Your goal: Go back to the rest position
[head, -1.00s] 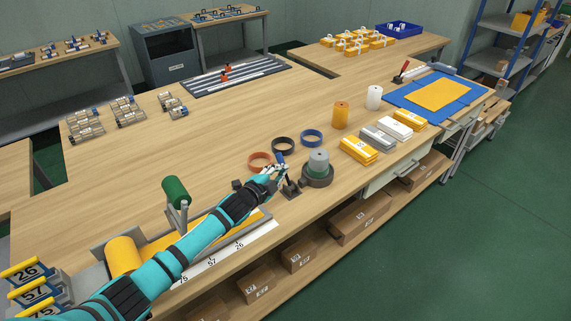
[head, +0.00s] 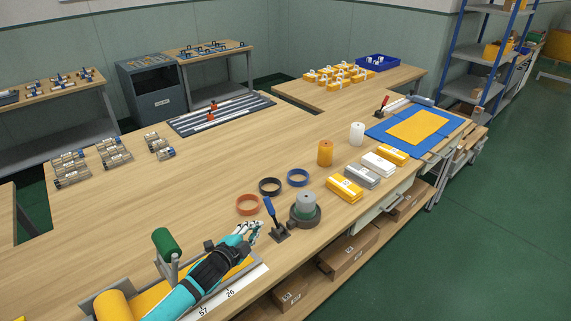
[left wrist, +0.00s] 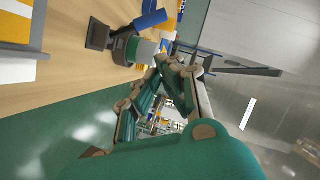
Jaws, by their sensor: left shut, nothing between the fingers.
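My left gripper (head: 257,228) is shut and empty, just above the bench near its front edge. It is left of the small clamp with the blue handle (head: 269,207) and apart from it. The left gripper's fingers also show in the left wrist view (left wrist: 165,85). The clamp's blue handle (left wrist: 152,20) shows there too, beyond the fingertips. A grey cylinder (head: 306,200) stands in a dark round holder (head: 305,220), right of the clamp. My right gripper is in no view.
Orange (head: 248,205), black (head: 270,187) and blue rings (head: 298,178) lie behind the clamp. A green roll (head: 165,241) on a stand and a yellow roll (head: 114,306) are beside my left arm. Folded felt packs (head: 345,189) lie right. The bench middle (head: 200,170) is clear.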

